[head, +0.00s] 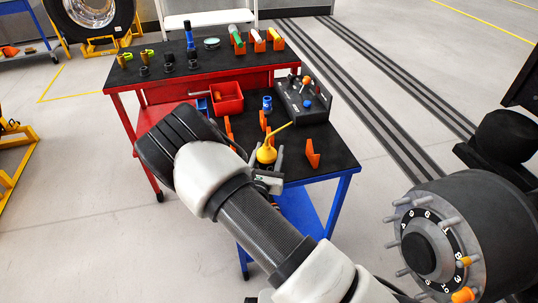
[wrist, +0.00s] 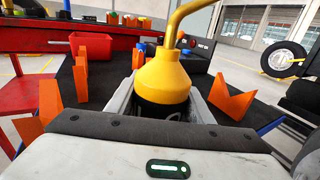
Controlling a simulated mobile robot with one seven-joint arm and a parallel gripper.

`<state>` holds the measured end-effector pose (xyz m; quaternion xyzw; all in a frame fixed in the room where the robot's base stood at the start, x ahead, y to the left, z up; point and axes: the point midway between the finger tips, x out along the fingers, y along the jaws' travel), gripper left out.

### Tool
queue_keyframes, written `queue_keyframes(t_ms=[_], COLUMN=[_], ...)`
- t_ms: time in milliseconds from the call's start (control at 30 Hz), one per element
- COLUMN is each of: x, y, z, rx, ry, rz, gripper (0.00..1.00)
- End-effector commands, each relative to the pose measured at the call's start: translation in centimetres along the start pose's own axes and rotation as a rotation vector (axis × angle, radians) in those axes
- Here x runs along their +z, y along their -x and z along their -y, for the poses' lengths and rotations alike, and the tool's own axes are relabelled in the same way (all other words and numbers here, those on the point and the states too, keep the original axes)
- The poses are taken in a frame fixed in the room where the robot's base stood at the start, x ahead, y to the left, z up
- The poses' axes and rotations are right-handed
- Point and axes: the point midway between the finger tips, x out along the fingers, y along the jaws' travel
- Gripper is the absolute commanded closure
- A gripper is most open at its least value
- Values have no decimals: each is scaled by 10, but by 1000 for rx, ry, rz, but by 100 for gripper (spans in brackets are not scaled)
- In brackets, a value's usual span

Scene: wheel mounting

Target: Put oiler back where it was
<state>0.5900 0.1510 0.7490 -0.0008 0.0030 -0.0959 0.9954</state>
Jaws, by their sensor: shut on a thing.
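The oiler (head: 266,154) has a yellow cone-shaped body and a long thin yellow spout that points up to the right in the head view. My gripper (head: 268,170) is shut on it, with one finger on each side. In the wrist view the oiler (wrist: 164,80) is upright between the two grey fingers (wrist: 163,100), and its lower part looks dark. It is over the black top of the blue cart (head: 334,165). I cannot tell whether its base touches the top. Orange holders (wrist: 232,100) stand to both sides of it.
A red bin (head: 227,98) and a grey control box (head: 304,100) stand farther back on the cart. An orange holder (head: 312,154) is right of my gripper. Behind is a red cart (head: 125,70) with tools. The wheel hub (head: 440,235) is at the lower right.

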Motion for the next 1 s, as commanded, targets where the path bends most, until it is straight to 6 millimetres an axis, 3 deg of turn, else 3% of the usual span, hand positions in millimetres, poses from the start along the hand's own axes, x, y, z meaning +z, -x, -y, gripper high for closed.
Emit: queue_keyframes(t_ms=[333, 367, 467, 833, 1000], x=[-4, -4, -3, 3, 1], y=[0, 0, 0, 0, 26], z=[0, 0, 0, 0, -1], rx=[-1, -1, -1, -1, 2], ry=[-2, -1, -2, -2, -1], rz=[2, 1, 1, 1, -2], gripper=[89, 51, 34, 34, 34])
